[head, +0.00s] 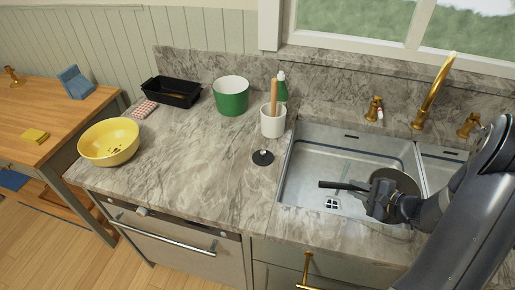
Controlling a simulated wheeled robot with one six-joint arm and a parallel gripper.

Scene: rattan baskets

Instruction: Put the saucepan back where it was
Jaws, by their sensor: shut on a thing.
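A saucepan (397,182) with a dark handle (340,185) is in or just over the right part of the left sink basin (320,158). Its round pan end is partly hidden behind my gripper (376,202). My gripper is shut on the saucepan, at about where the handle meets the pan. The handle's free end points left over the basin. I cannot tell whether the pan touches the basin floor.
The marble counter (205,165) left of the sink is mostly clear. On it are a yellow bowl (109,148), a black loaf pan (171,92), a green pot (231,102), a white utensil crock (273,124) and a black sink stopper (262,158). A gold faucet (433,90) rises behind the sink.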

